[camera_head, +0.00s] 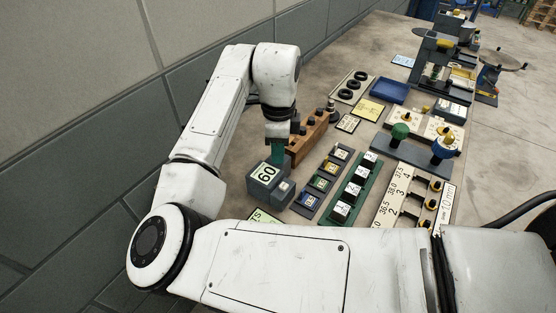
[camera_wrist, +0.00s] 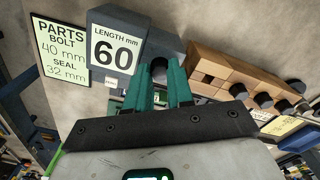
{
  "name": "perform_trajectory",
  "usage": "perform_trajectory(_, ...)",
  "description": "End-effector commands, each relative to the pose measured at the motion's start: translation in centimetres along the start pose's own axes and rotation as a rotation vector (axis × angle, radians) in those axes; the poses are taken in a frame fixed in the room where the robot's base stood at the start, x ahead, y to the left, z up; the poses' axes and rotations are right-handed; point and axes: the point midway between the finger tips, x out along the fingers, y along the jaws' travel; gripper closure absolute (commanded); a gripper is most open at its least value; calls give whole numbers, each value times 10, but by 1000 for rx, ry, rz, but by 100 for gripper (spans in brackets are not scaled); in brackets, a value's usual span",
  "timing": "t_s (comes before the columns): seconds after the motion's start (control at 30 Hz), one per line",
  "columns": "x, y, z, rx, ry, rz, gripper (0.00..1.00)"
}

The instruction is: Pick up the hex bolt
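My gripper (camera_head: 276,155) points down between the grey length block and the wooden rack. In the wrist view its two green fingers (camera_wrist: 159,85) stand apart, with a dark round-ended piece (camera_wrist: 158,70) between their tips. This piece may be a hex bolt, but its shape is too small to be sure. I cannot tell whether the fingers press on it. The wooden rack (camera_head: 307,141) holds several dark-headed pieces, which also show in the wrist view on the rack (camera_wrist: 215,66).
The grey block (camera_head: 264,188) reads "LENGTH mm 60" and stands close by my fingers. A card (camera_wrist: 62,52) reads bolt 40 mm, seal 32 mm. A tray of black rings (camera_head: 341,98), a blue tray (camera_head: 387,92) and a green strip of blocks (camera_head: 335,217) crowd the bench. The wall is left.

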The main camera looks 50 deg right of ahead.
Motion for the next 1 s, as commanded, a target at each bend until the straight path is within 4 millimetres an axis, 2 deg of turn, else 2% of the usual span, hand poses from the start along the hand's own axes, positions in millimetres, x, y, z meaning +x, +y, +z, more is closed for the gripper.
perform_trajectory(0.03, 0, 0, 0, 0, 0, 0, 83)
perform_trajectory(0.2, 0, 0, 0, 0, 0, 0, 99)
perform_trajectory(0.6, -5, 0, 0, 1, -1, -1, 100)
perform_trajectory(0.77, -27, -1, 0, 3, -2, -2, 100)
perform_trajectory(1.0, -73, -1, 0, 3, -3, -3, 100)
